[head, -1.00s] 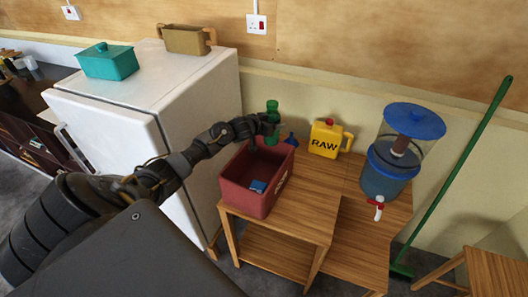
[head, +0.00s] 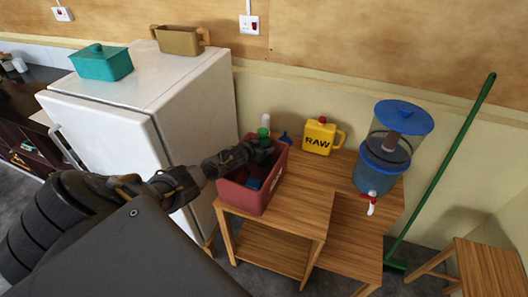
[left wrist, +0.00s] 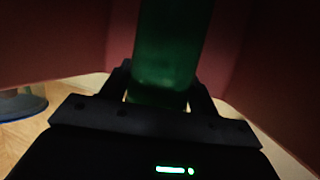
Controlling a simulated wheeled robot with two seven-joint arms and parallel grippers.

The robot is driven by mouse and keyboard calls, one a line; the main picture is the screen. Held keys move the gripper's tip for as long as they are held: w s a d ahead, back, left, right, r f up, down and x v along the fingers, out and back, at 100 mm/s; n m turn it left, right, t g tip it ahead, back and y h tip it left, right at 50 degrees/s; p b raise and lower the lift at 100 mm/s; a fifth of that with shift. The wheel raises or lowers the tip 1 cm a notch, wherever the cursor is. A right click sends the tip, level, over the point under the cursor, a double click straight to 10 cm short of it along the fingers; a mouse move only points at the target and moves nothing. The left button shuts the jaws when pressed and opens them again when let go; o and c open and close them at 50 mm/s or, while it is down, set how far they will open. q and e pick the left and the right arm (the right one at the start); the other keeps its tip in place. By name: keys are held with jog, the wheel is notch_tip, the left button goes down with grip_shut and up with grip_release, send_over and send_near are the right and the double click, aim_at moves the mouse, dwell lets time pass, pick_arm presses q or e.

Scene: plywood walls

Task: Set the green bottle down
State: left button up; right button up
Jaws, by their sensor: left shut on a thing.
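The green bottle (head: 263,133) is at the back of the dark red crate (head: 241,199) on the wooden table. Its top shows above the crate's rim in the head view. My left gripper (head: 262,152) is shut on the bottle and reaches over the crate. In the left wrist view the bottle (left wrist: 172,45) stands between the fingers, with dark red walls on both sides. The bottle's base is hidden, so I cannot tell whether it touches the crate's floor. My right gripper is not in view.
A blue item (head: 254,184) lies in the crate. A yellow RAW jug (head: 320,137), a blue funnel (head: 285,137) and a white item (head: 265,121) stand behind. A blue-lidded water dispenser (head: 383,168) is at the right. A white fridge (head: 205,105) stands at the left.

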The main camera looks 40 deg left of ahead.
pick_arm(q)
jog(key=shift+w, duration=0.1)
jog(key=shift+f, duration=0.4)
notch_tip(320, 180, down, 2)
jog(key=shift+f+b, duration=0.15)
jog(key=shift+b, duration=0.5)
jog(key=shift+f, duration=0.25)
jog(key=shift+f+b, duration=0.25)
jog(key=shift+b, duration=0.05)
jog(key=o, duration=1.4)
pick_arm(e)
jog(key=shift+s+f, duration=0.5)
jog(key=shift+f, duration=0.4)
pick_arm(q)
jog(key=shift+r, duration=0.1)
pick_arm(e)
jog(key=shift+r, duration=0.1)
